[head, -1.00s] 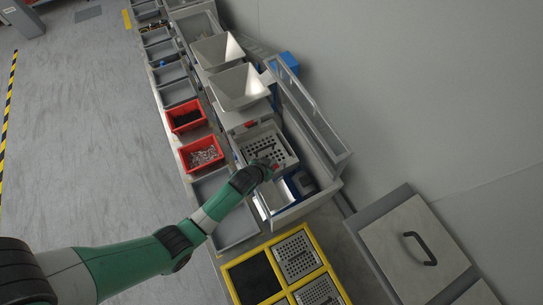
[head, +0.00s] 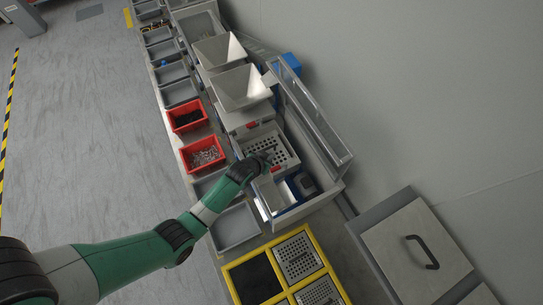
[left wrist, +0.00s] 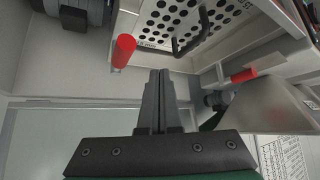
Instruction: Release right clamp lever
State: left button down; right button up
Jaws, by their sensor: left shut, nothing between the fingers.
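Two red clamp levers show in the left wrist view: one (left wrist: 123,50) left of my fingers, standing out from the housing, and one (left wrist: 243,76) to the right, lying along a pale ledge. I cannot tell for sure which is the right lever. Between them is a perforated plate (head: 279,153) with a dark handle (left wrist: 190,38). My left gripper (left wrist: 161,74) is shut and empty, apart from both levers. My right gripper is out of view.
A raised clear cover (head: 318,120) stands right of the plate. Red bins (head: 203,153) and grey bins (head: 235,226) line the left side. A yellow-framed rack (head: 263,247) is below. Metal hoppers (head: 242,88) stand above. Floor at left is clear.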

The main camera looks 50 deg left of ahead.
pick_arm(q)
jog(key=d+r, duration=0.1)
jog(key=r, duration=0.1)
jog(key=d+r+p, duration=0.1)
jog(key=d+r, duration=0.1)
jog(key=s+d+r, duration=0.1)
jog(key=r, duration=0.1)
jog(key=shift+s+d, duration=0.1)
jog(key=shift+d, duration=0.05)
jog(key=shift+s+d+r+p, duration=0.25)
jog(key=shift+d+r+p, duration=0.55)
jog(key=shift+p, duration=0.45)
jog(key=shift+a, duration=0.1)
